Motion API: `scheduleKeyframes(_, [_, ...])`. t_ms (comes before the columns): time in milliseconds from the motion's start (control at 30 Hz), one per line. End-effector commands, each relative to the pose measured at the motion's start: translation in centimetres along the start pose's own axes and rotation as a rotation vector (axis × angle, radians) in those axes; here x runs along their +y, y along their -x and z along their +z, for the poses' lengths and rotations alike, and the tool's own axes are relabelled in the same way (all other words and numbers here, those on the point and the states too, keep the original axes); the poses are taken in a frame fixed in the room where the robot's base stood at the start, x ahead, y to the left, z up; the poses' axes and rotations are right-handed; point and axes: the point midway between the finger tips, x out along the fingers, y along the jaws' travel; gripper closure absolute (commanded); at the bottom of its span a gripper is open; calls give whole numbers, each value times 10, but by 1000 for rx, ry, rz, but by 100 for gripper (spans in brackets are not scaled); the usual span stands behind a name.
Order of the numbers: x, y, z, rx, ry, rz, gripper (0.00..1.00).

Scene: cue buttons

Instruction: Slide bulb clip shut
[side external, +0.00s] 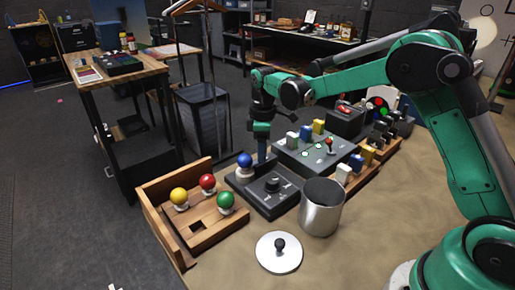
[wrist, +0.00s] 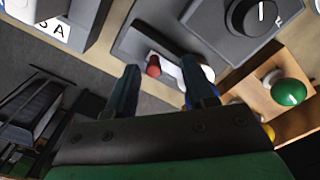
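A dark box (side external: 285,203) with a black dial (side external: 272,184) holds a blue bulb (side external: 244,160) in a white socket at its back left corner. My gripper (side external: 262,155) points down just right of the blue bulb. In the wrist view, my gripper (wrist: 160,78) has its two fingers apart. A small red knob (wrist: 153,66) and a white part (wrist: 175,67) on the box show between them; these may be the bulb clip. The right finger hides most of the bulb. I cannot tell whether either finger touches the clip.
A wooden tray (side external: 160,207) with yellow (side external: 179,196), red (side external: 207,182) and green (side external: 226,200) bulbs stands at left. A metal canister (side external: 321,208) and a round lid (side external: 279,252) are in front. A grey panel (side external: 300,158) with several blocks and a small lever is behind right.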

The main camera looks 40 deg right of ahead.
Motion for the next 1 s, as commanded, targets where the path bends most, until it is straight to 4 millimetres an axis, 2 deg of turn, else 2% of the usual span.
scheduleKeyframes(267, [1,1,1,-1,-2,3,52])
scheduleKeyframes(700, [1,53,0,-1,-1,2,52])
scheduleKeyframes(1000, [0,56,0,-1,-1,2,52])
